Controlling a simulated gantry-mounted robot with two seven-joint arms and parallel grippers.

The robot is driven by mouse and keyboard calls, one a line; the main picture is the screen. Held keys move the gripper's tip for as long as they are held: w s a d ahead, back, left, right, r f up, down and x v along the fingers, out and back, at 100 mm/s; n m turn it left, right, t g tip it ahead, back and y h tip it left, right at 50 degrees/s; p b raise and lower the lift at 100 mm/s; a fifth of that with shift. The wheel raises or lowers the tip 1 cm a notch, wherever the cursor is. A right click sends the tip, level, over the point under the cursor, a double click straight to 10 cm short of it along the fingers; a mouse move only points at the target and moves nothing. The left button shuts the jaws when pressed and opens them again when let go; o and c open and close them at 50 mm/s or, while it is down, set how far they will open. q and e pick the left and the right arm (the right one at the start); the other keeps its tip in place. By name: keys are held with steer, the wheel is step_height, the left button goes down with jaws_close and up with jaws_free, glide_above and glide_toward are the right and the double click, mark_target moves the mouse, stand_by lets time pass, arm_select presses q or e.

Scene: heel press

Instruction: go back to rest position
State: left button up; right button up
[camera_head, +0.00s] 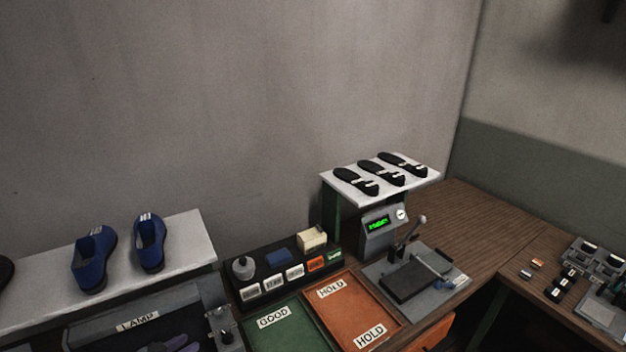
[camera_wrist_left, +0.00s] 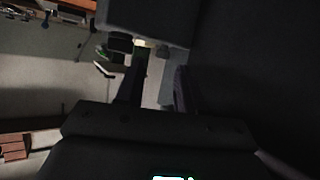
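In the left wrist view, my left gripper (camera_wrist_left: 162,72) shows its two dark fingers apart, with a gap between them and nothing held. In the head view, a dark purplish shape at the bottom edge, in front of the LAMP sign (camera_head: 138,322), may be part of this gripper, but I cannot tell for sure. My right gripper is in neither view.
Blue shoes (camera_head: 93,260) stand on a white shelf (camera_head: 184,246) at left. Green GOOD (camera_head: 286,336) and orange HOLD (camera_head: 352,300) trays lie mid-bench. A press (camera_head: 412,278) stands right of them, beneath a shelf of black soles (camera_head: 381,173).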

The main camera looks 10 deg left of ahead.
arm_select(q)
steer(key=s+d+f+n+g, duration=0.1)
steer(key=s+d+f, duration=0.1)
steer(key=s+d, duration=0.7)
steer(key=s+d+f+n+g, duration=0.25)
steer(key=s+d, duration=0.25)
steer(key=d, duration=0.9)
steer(key=s+r+m+g+y, duration=0.1)
steer(key=s+r+g+y, duration=0.15)
steer(key=s, duration=0.35)
steer(key=s+r+m+g+y, duration=0.1)
steer(key=s+r+m+g, duration=0.15)
steer(key=s, duration=0.35)
step_height(320, 180, up, 13)
steer(key=p, duration=1.3)
steer(key=shift+w+a+r+n+p, duration=0.2)
steer(key=shift+w+n+p, duration=0.1)
steer(key=shift+p, duration=0.1)
steer(key=shift+g, duration=0.25)
